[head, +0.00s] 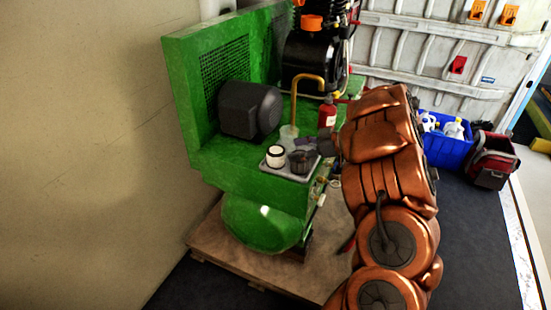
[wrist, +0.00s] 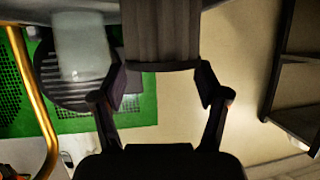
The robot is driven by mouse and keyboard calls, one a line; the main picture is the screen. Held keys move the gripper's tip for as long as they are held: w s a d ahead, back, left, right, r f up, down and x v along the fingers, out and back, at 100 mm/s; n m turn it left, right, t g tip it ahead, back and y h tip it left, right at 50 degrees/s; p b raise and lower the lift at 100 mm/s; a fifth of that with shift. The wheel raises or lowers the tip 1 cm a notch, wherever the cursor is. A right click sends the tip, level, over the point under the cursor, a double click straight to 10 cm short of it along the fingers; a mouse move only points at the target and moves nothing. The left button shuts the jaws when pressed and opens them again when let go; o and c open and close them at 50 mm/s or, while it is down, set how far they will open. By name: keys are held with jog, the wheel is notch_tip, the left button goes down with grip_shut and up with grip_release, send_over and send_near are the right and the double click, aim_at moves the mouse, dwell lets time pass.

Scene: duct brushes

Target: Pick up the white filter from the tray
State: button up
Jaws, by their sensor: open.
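The white filter (head: 275,157) stands upright on the small grey tray (head: 290,172) in the head view, at the tray's left. A dark ribbed filter (head: 302,161) stands just right of it. My gripper (head: 317,146) reaches in from the right, close to the dark filter; its fingers are hard to make out there. In the wrist view, which looks upside down, my gripper (wrist: 162,88) is open. A dark ribbed cylinder (wrist: 162,32), apparently the dark filter, stands ahead between the fingers.
The tray sits on a green machine (head: 215,165) with a dark motor (head: 248,110), a brass pipe (head: 308,77) and a clear cup (head: 288,138). A red bottle (head: 327,112) stands behind my gripper. A blue crate (head: 448,150) is at the right.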

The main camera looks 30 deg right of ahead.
aim_at(279, 150)
jog(key=shift+r+x, duration=0.1)
jog(key=shift+x, duration=1.35)
jog(key=shift+r+x, duration=0.15)
jog(key=shift+x, duration=1.3)
jog(key=shift+w, duration=0.1)
jog(key=shift+c, duration=0.2)
jog(key=c, duration=0.9)
